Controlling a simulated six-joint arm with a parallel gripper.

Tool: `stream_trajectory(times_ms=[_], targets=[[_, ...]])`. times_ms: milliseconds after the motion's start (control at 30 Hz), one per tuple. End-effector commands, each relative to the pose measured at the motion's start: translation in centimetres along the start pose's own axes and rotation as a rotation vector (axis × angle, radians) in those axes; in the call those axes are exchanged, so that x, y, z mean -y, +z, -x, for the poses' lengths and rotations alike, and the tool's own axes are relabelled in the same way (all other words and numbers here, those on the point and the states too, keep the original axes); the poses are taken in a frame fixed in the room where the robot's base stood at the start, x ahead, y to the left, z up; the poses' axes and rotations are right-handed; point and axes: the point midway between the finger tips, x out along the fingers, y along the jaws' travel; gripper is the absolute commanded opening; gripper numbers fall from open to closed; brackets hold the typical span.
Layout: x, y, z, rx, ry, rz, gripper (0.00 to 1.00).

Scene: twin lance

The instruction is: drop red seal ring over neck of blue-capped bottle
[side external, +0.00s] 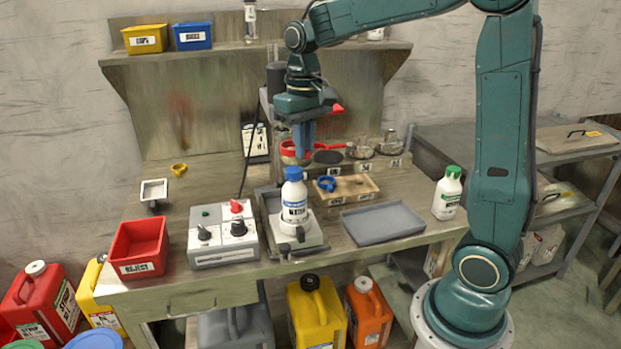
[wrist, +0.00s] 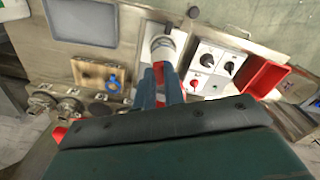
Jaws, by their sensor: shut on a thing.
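The blue-capped bottle (side external: 294,203) stands upright on a white stand at the front middle of the bench. In the wrist view, its place is partly hidden by my fingers. My gripper (side external: 303,152) points down, behind and above the bottle cap in the side view. Its blue fingers (wrist: 160,95) are shut on the red seal ring (side external: 287,150).
A blue ring (side external: 327,183) lies on a wooden board behind a grey tray (side external: 382,224). A yellow ring (side external: 179,168) lies at the left back. A control box (side external: 222,240) and red bin (side external: 138,250) stand left of the bottle. A green-capped bottle (side external: 447,195) stands right.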

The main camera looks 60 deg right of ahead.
Motion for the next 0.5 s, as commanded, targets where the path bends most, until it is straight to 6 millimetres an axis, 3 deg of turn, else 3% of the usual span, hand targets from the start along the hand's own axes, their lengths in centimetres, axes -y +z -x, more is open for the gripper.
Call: stream_trajectory(times_ms=[500], targets=[[0.0, 0.0, -1.9, 0.002, 0.0, 0.0, 0.0]])
